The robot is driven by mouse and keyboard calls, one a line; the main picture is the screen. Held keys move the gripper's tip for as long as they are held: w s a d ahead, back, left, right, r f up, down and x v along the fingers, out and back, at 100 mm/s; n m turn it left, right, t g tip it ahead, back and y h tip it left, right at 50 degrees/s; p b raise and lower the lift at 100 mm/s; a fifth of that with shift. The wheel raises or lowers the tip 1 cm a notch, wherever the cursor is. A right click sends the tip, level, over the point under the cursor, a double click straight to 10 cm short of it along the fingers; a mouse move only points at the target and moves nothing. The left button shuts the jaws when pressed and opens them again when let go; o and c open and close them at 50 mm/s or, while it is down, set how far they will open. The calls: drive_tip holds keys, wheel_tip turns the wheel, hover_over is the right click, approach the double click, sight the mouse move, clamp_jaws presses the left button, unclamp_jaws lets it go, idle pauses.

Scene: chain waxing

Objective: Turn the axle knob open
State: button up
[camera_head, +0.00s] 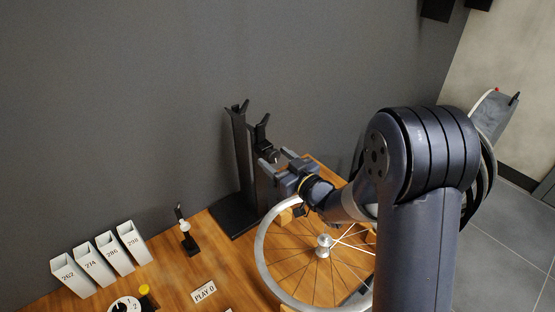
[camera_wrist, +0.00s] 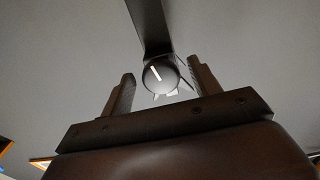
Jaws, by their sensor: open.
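The axle knob (camera_wrist: 160,74) is a dark round knob with a white line on its face, on a dark upright arm. The line leans a little left of vertical. In the head view the knob (camera_head: 272,156) is small beside the right upright of the black stand (camera_head: 239,150). My gripper (camera_head: 279,161) is in front of it. In the wrist view my gripper's fingers are open, one on each side of the knob, with a gap visible on both sides. Whether the fingertips reach past its face is hard to tell.
A spoked wheel (camera_head: 262,262) lies on the wooden table below my arm. Numbered white boxes (camera_head: 72,277), a small black holder (camera_head: 190,244), a PLAY 0 label (camera_head: 204,291) and a white dial (camera_head: 124,306) are at left. A grey wall (camera_head: 120,110) is behind the stand.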

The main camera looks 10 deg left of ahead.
drive_tip(key=shift+c, duration=0.6)
drive_tip(key=c, duration=0.9)
drive_tip(key=shift+o, duration=0.2)
drive_tip(key=shift+f+b, duration=0.1)
drive_tip(key=shift+b, duration=0.25)
